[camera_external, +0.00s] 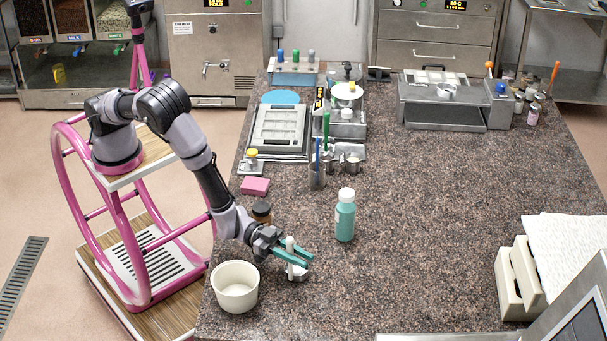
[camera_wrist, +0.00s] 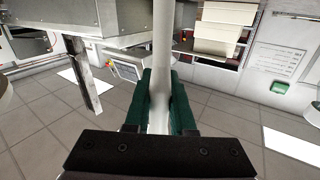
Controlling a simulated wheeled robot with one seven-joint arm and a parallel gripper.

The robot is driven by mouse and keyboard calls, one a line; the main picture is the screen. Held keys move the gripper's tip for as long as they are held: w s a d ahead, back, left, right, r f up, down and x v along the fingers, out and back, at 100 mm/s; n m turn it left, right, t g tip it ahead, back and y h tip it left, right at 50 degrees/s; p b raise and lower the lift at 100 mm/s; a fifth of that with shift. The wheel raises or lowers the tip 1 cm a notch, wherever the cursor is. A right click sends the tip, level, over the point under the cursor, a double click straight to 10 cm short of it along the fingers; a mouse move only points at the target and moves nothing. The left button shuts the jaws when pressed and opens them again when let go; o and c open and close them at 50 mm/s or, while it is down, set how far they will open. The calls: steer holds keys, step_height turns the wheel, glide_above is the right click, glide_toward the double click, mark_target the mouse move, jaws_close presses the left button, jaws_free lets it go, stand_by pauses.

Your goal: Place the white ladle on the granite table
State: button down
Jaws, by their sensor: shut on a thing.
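The white ladle (camera_external: 290,243) is upright in my gripper (camera_external: 291,257), to the right of the white bowl. Its rounded lower end shows just below the teal fingers. In the wrist view the pale handle (camera_wrist: 162,45) runs between the two green fingers of my gripper (camera_wrist: 160,95), which are shut on it. The brown speckled granite table (camera_external: 420,210) lies under the gripper. I cannot tell whether the ladle's lower end touches the table.
A white bowl (camera_external: 235,290) stands left of the gripper at the table's near left edge. A teal bottle (camera_external: 345,217) stands to the right, a dark jar (camera_external: 262,211) behind. A pink block (camera_external: 255,186) lies farther back.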

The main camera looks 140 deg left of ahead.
steer(key=shift+r, duration=0.1)
stand_by(0.8)
step_height(320, 180, up, 10)
steer(key=f, duration=0.1)
steer(key=s+d+r+m+h, duration=0.1)
steer(key=s+d+r+h, duration=0.15)
steer(key=d, duration=0.45)
steer(key=s+d+r+m+h, duration=0.1)
steer(key=s+d+r, duration=0.15)
steer(key=d, duration=0.35)
steer(key=s+d+f+n+y, duration=0.2)
steer(key=s+y, duration=0.2)
steer(key=s, duration=0.8)
steer(key=shift+f+n, duration=0.2)
steer(key=shift+n, duration=0.2)
steer(key=shift+w, duration=0.1)
